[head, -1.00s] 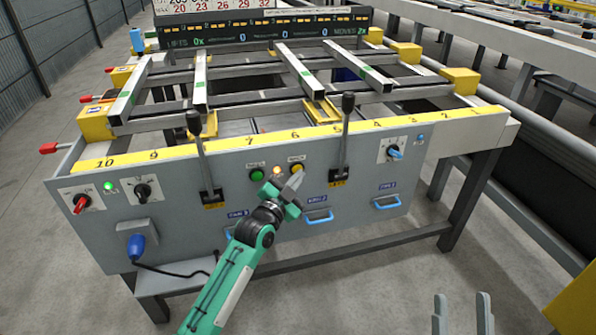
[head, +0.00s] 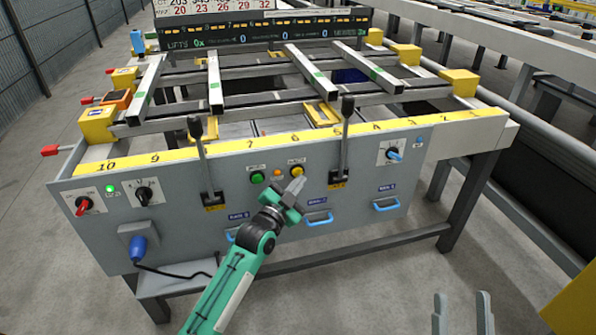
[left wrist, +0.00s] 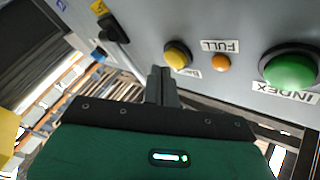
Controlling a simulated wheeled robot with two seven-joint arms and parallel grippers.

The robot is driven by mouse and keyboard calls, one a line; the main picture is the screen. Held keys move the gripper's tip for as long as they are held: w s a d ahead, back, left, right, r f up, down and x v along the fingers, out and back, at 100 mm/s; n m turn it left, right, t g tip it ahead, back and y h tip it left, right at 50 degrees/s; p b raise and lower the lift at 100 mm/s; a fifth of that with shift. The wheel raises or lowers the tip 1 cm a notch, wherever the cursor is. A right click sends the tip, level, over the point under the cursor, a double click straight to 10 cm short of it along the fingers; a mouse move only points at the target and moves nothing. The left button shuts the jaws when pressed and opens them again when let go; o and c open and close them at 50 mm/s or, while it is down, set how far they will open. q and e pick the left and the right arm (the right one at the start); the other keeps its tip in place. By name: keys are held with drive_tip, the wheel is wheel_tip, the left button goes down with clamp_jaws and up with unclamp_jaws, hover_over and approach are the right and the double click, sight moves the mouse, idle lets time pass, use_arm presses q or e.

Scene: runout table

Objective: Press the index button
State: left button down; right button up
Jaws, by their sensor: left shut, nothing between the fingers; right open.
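The green index button (head: 257,177) is on the grey front panel, left of a small amber lamp (head: 277,175) and a yellow button (head: 297,170). In the left wrist view the green button (left wrist: 290,69), labelled INDEX, is at the right, and the yellow button (left wrist: 177,55) is nearer the middle. My left gripper (head: 298,186) is shut and empty, its tip just below the yellow button; its fingertips (left wrist: 160,76) also show in the wrist view. Contact with the panel cannot be told. My right gripper (head: 463,308) is open and empty at the bottom right, away from the panel.
Two upright black levers (head: 200,160) and (head: 344,140) flank the buttons. Blue handles (head: 319,218) sit below. A red switch (head: 84,204) and blue plug (head: 138,246) are at the left. Metal bars (head: 215,85) lie across the table top.

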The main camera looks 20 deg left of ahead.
use_arm(q)
drive_tip(key=shift+s+d, duration=0.1)
drive_tip(key=shift+s, duration=0.1)
drive_tip(key=shift+d, duration=0.1)
drive_tip(key=s+d+p, duration=0.1)
drive_tip(key=s+p, duration=0.1)
drive_tip(key=s+d+p, duration=0.1)
drive_tip(key=s, duration=0.1)
drive_tip(key=shift+d, duration=0.35)
drive_tip(key=shift+s+f, duration=0.1)
idle(0.6)
